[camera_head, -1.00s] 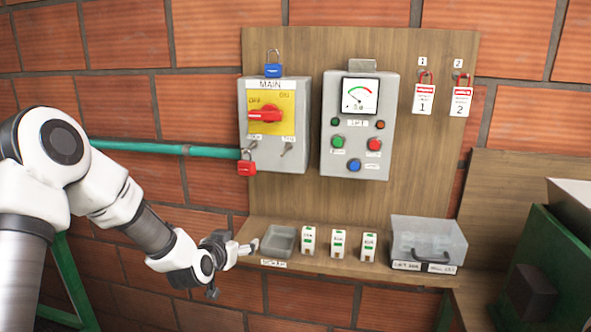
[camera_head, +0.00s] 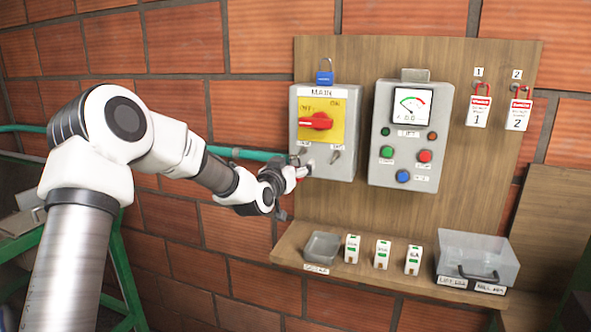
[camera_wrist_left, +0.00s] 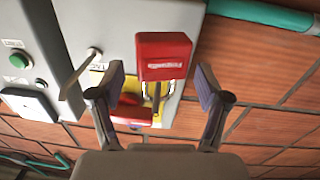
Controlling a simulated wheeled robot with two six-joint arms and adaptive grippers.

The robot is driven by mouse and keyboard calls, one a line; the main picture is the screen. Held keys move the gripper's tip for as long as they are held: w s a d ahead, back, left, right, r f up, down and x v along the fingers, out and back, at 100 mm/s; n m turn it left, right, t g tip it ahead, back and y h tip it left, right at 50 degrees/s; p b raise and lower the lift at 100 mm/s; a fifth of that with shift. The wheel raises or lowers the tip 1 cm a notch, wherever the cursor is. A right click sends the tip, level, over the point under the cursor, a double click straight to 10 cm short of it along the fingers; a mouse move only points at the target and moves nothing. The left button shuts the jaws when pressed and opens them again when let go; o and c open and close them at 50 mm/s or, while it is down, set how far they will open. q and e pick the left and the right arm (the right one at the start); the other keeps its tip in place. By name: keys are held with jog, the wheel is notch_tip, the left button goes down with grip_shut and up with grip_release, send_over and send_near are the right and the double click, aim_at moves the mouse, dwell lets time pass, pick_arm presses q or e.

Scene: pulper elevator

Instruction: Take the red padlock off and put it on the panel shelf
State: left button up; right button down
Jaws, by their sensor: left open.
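The red padlock (camera_wrist_left: 163,55) hangs by the lower left corner of the grey MAIN box (camera_head: 343,172). My left gripper (camera_head: 292,178) is at the padlock, open. In the left wrist view its two fingers (camera_wrist_left: 161,88) are apart, one to each side of the padlock's line, with nothing clamped between them. The wooden panel shelf (camera_head: 420,283) runs below the boxes. My right gripper is in neither view.
On the shelf are a small grey tray (camera_head: 321,247), several white labelled blocks (camera_head: 382,254) and a clear lidded box (camera_head: 478,258). A green pipe (camera_head: 233,152) meets the MAIN box. A blue padlock (camera_head: 324,77) sits on top.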

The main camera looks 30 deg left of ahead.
pick_arm(q)
jog(key=shift+s, duration=0.1)
jog(key=c, duration=1.3)
